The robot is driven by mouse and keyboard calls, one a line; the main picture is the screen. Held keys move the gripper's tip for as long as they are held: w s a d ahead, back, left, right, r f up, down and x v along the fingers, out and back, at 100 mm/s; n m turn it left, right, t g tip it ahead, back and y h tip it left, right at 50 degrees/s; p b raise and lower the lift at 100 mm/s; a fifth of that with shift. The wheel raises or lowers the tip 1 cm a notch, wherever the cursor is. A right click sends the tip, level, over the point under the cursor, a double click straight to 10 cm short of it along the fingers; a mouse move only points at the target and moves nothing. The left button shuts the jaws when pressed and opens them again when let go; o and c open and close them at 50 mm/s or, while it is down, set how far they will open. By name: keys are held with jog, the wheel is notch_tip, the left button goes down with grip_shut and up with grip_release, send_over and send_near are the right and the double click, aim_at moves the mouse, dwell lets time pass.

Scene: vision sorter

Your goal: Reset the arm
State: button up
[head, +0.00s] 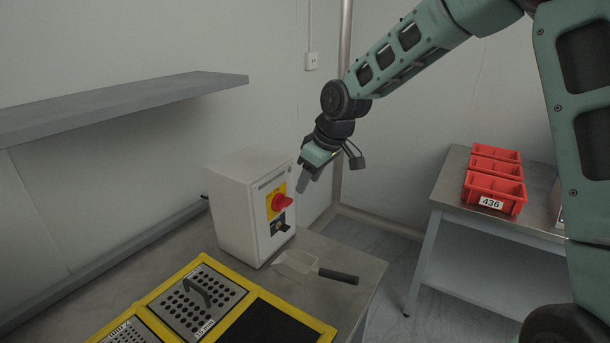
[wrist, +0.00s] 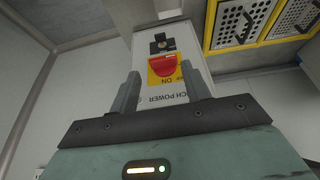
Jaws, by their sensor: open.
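My arm reaches in from the upper right in the head view. My gripper (head: 305,180) hangs in the air just right of a white switch box (head: 232,218) with a red rotary knob (head: 282,202) on a yellow plate. In the wrist view the two fingers of my gripper (wrist: 158,92) stand apart with nothing held between them. The red knob (wrist: 163,65) and the switch box (wrist: 172,95) show beyond the fingers, upside down. I cannot tell the exact gap, but the fingers do not appear to touch the knob.
The box stands on a grey bench with a scraper (head: 315,268) and a yellow-framed sieve tray (head: 195,262) in front. A grey shelf (head: 120,103) is on the left wall. Red bins (head: 494,190) sit on a side table (head: 455,195) at right. Open floor lies between bench and table.

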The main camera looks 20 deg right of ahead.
jog(key=s+a+r+g, duration=0.1)
jog(key=s+a, duration=0.5)
jog(key=s, duration=0.3)
jog(key=s+a+g, duration=0.1)
jog(key=s+a, duration=0.4)
jog(key=s, duration=0.5)
jog(key=s+g+h, duration=0.1)
jog(key=s, duration=1.6)
jog(key=shift+d+g+h+p, duration=0.15)
jog(key=shift+g+h+p, duration=0.15)
jog(key=shift+h+p, duration=0.15)
jog(key=shift+r, duration=0.1)
